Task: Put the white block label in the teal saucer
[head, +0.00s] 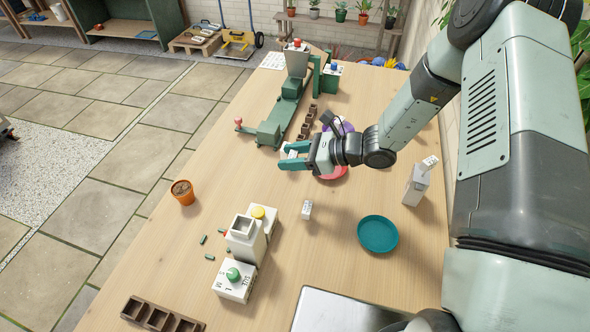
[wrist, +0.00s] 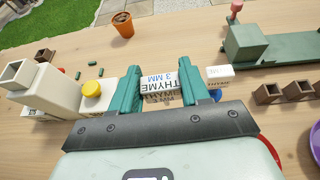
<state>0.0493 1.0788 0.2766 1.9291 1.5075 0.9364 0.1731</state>
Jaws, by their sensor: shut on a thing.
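My gripper (head: 294,156) has teal fingers and is above the middle of the table. In the wrist view its fingers (wrist: 173,88) are shut on a white block label (wrist: 160,86) with printed text that reads THYME and 3 MM. The label is partly hidden by the fingers in the head view. The teal saucer (head: 378,233) lies empty at the right front of the table, apart from my gripper.
Another small white block (head: 307,209) stands between my gripper and the teal saucer. A red saucer (head: 333,174) is partly hidden under my wrist. A white dispenser (head: 246,241) with a yellow knob, a green press (head: 285,108) and a white holder (head: 416,187) stand around.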

